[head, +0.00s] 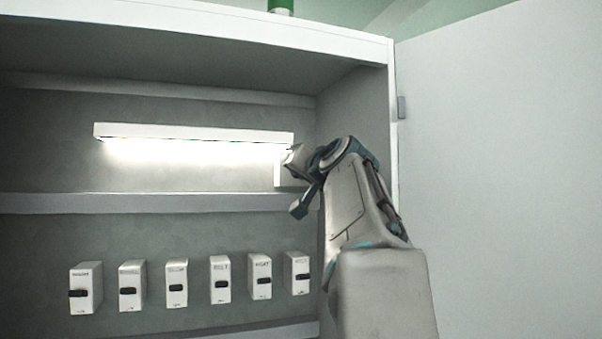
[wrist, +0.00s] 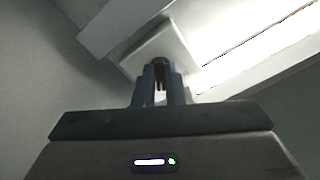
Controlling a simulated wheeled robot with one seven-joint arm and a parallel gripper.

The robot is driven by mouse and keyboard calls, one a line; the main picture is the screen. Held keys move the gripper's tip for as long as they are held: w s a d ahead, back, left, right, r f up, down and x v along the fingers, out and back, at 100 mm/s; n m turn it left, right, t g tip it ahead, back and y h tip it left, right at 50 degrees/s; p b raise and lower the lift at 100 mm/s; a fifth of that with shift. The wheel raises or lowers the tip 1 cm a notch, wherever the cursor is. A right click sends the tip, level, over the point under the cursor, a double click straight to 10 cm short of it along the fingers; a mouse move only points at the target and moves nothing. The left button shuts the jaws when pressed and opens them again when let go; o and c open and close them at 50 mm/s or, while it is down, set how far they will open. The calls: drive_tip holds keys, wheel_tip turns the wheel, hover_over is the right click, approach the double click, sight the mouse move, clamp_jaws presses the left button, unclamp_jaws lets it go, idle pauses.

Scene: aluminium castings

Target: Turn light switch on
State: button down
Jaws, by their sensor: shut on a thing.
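The light switch (head: 279,176) is a white plate at the right end of the lamp, on the back wall of the cabinet. It also shows in the wrist view (wrist: 150,48), tilted, with a dark part at its middle. My gripper (head: 291,160) is at the switch and hides most of it in the head view. In the wrist view my fingers (wrist: 160,82) are close together on the dark switch lever, which they mostly hide. The lamp (head: 195,133) is a long white bar and it glows brightly along its underside.
Several white breaker boxes (head: 131,286) with dark levers line the wall below the middle rail (head: 150,203). The open cabinet door (head: 500,150) stands on the right. The cabinet's right side wall (head: 360,115) is close to my arm. A green object (head: 281,5) stands on top.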

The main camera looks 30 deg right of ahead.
drive_tip(key=c, duration=1.5)
unclamp_jaws()
drive_tip(key=shift+s, duration=0.1)
drive_tip(key=b+v, duration=0.4)
drive_tip(key=v, duration=0.9)
drive_tip(key=shift+s, duration=0.3)
drive_tip(key=shift+a, duration=0.1)
